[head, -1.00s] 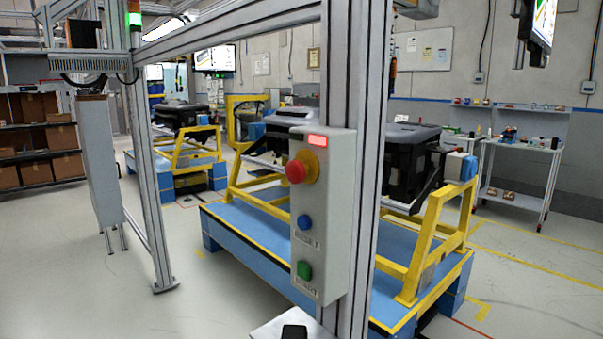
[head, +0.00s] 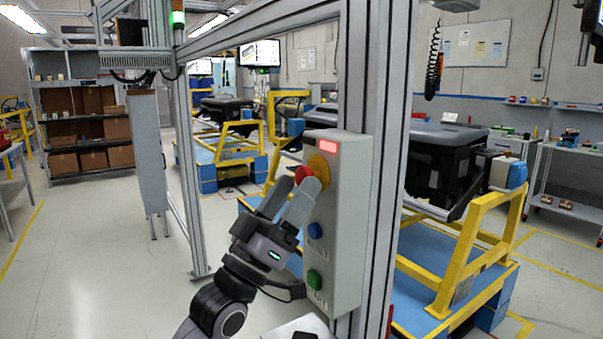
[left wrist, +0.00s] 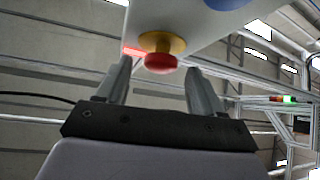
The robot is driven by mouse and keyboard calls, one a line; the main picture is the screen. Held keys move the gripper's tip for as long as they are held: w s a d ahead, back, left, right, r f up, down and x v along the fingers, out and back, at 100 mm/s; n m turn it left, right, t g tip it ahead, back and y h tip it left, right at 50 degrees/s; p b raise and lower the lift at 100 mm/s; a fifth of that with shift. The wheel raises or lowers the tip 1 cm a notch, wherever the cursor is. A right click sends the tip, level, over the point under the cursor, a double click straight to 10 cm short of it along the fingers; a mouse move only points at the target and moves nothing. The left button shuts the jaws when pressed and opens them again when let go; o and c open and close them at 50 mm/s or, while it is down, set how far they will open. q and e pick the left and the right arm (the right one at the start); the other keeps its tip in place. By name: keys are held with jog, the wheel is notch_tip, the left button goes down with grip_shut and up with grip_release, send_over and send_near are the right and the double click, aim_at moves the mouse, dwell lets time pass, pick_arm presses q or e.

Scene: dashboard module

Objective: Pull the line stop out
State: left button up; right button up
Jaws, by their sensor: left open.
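The line stop is a red mushroom button (head: 304,175) on a yellow collar (head: 319,170), high on a grey control box (head: 346,230) fixed to a metal post. A red lamp (head: 320,146) is lit above it. My left gripper (head: 290,196) is open in front of the button, its fingers pointing up at it and partly covering it. In the left wrist view, the red button (left wrist: 161,62) lies between and slightly beyond the two fingertips (left wrist: 158,72), with a gap on each side. My right gripper is not in view.
A blue button (head: 315,230) and a green button (head: 314,279) sit lower on the same box. The metal post (head: 372,100) stands right behind the box. A yellow frame (head: 470,240) on a blue platform is behind it. Open floor lies to the left.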

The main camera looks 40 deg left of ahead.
pick_arm(q)
jog(key=shift+x, duration=1.2)
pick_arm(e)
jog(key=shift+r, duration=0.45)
pick_arm(q)
jog(key=shift+c, duration=0.3)
